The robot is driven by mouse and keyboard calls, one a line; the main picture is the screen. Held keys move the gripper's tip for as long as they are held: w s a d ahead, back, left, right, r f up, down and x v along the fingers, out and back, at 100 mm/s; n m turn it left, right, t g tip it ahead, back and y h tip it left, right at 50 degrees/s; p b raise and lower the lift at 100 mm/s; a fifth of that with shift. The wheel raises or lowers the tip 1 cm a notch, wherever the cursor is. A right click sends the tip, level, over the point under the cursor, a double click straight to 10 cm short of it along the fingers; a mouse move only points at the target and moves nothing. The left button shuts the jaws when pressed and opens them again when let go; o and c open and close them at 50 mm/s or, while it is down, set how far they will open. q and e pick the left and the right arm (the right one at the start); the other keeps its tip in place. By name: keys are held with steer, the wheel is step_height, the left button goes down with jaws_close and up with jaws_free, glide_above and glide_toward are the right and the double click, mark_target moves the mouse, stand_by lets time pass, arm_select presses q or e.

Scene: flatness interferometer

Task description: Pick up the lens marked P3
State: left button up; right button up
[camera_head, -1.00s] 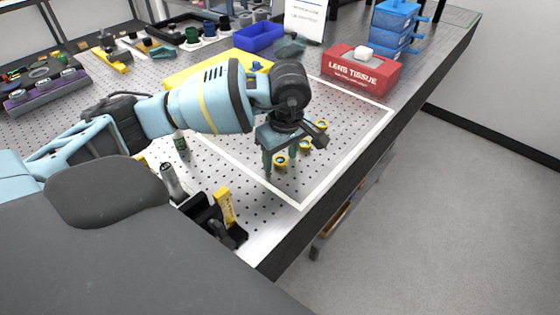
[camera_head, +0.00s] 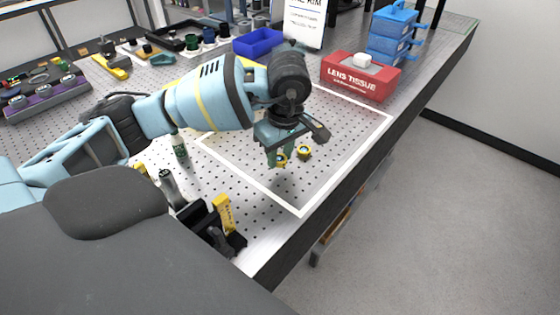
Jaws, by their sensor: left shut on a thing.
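My left gripper (camera_head: 281,155) points down over the white-outlined area of the perforated table (camera_head: 340,140). Its greenish fingers are shut on a small yellow-rimmed lens (camera_head: 281,161), which seems slightly above the surface. A second yellow-rimmed lens (camera_head: 304,152) lies on the table just right of the fingers. No marking can be read on either lens, so I cannot tell which is P3. The gripper body hides part of the table behind it. My right gripper is not in view.
A red lens tissue box (camera_head: 361,76) stands behind right, near blue stacked drawers (camera_head: 392,35). A blue bin (camera_head: 258,43) is at the back. A green-labelled bottle (camera_head: 180,147) and a black-and-yellow holder (camera_head: 223,218) stand left. The outlined area's front is clear.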

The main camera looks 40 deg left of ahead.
mark_target(280, 158)
arm_select(q)
step_height(280, 158, up, 8)
steer(key=shift+f, duration=0.25)
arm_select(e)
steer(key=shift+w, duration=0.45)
